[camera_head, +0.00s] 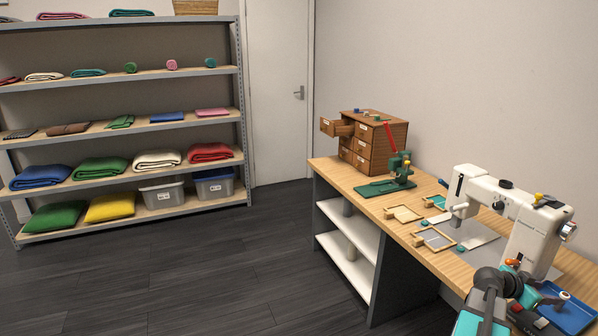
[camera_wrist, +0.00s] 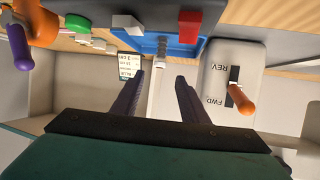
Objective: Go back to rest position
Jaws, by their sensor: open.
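My gripper (camera_wrist: 158,76) shows in the wrist view as two dark fingers standing apart, with nothing between them. Beyond the fingertips are the blue tray (camera_wrist: 150,45) and a pale surface. To their right is a switch box (camera_wrist: 222,95) marked FWD and REV, with an orange lever. I cannot tell whether the right finger touches it. In the head view my arm is at the lower right, over the near end of the workbench (camera_head: 345,178); the fingers cannot be made out there.
A white sewing machine (camera_head: 530,232) stands on the bench close to my arm. The blue tray also shows in the head view (camera_head: 578,318). A green press (camera_head: 385,187) and a wooden drawer cabinet (camera_head: 383,150) stand farther back. Dark floor lies open before the shelf rack (camera_head: 243,100).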

